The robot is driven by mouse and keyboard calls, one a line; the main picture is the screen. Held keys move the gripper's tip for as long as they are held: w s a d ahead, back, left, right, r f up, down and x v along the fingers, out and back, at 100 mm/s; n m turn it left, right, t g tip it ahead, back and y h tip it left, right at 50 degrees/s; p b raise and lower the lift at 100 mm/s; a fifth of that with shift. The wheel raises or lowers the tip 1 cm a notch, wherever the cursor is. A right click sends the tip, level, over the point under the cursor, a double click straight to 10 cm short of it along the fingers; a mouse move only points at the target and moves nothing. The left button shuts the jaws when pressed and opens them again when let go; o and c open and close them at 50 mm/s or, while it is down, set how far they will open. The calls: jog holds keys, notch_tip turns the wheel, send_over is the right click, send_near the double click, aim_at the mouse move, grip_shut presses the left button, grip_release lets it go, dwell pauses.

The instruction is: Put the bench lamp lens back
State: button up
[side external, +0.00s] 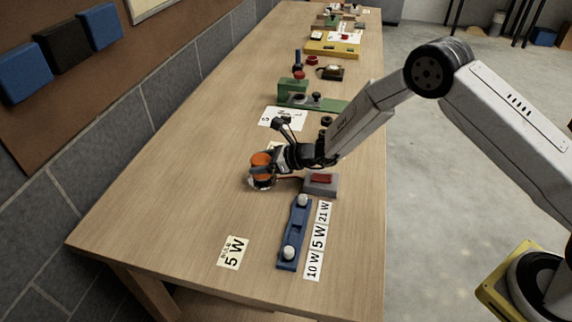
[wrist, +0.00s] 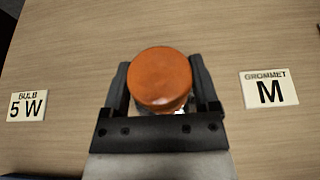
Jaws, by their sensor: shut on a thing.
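The orange, round bench lamp lens (wrist: 160,78) sits between the fingers of my gripper (wrist: 162,92) in the wrist view, and the fingers are shut on it. In the side view the orange lens (side external: 262,159) shows at the tip of my gripper (side external: 267,171), low over the left part of the table. A dark and pale round part, perhaps the lamp base (side external: 262,183), shows just under the lens. I cannot tell whether the lens touches it. Most of what lies beneath the lens is hidden in the wrist view.
A blue holder (side external: 295,235) with white knobs stands in front, beside a strip of wattage labels (side external: 318,240). A "BULB 5 W" card (side external: 233,252) lies to its left. A grey block with a red top (side external: 321,184) is right of my gripper. Other fixtures stand farther back.

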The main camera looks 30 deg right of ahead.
jog(key=shift+f, duration=0.15)
jog(key=o, duration=1.1)
jog(key=shift+s+d+r, duration=0.1)
jog(key=shift+r, duration=0.6)
jog(key=shift+v, duration=5.85)
jog(key=shift+s+f, duration=0.1)
